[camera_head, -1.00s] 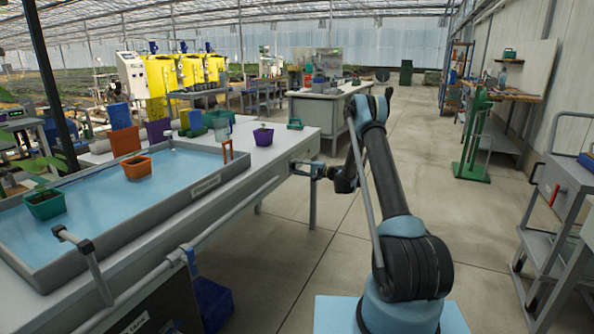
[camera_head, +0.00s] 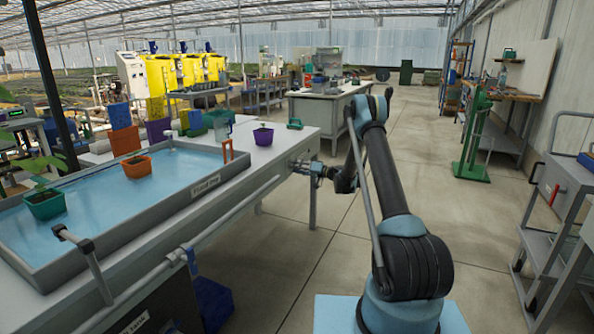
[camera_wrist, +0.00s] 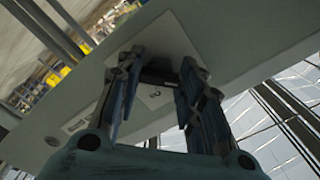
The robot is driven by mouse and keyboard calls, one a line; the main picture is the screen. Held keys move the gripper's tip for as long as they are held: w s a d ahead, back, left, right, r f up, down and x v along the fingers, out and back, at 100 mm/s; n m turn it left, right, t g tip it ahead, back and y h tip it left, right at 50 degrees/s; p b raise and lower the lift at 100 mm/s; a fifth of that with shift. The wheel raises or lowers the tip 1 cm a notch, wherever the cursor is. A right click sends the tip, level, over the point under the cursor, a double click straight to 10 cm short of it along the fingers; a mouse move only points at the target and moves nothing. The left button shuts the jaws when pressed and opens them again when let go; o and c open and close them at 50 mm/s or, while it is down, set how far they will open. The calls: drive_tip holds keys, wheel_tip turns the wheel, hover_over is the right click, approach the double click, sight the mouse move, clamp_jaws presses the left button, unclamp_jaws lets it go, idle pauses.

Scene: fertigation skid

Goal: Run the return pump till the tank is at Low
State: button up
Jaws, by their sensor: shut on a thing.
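My gripper (camera_head: 303,166) is at the end face of the grey bench (camera_head: 268,172). In the wrist view my gripper (camera_wrist: 160,68) has a finger on each side of a small dark control part (camera_wrist: 160,78) on a pale plate (camera_wrist: 172,38) and is shut on it. The fingers hide much of this part, and its setting cannot be read. A dark box with a label reading "tank" (camera_head: 135,323) is partly in view under the bench; its level does not show. The tray (camera_head: 210,182) on the bench holds bluish water (camera_head: 95,205).
A purple pot (camera_head: 263,137) stands on the bench top. A grey rail (camera_head: 230,215) runs along the bench front.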

drive_tip(key=shift+w+f+n, duration=0.1)
drive_tip(key=shift+n, duration=0.4)
drive_tip(key=o, duration=1.1)
drive_tip(key=shift+c, duration=0.2)
drive_tip(key=v, duration=1.2)
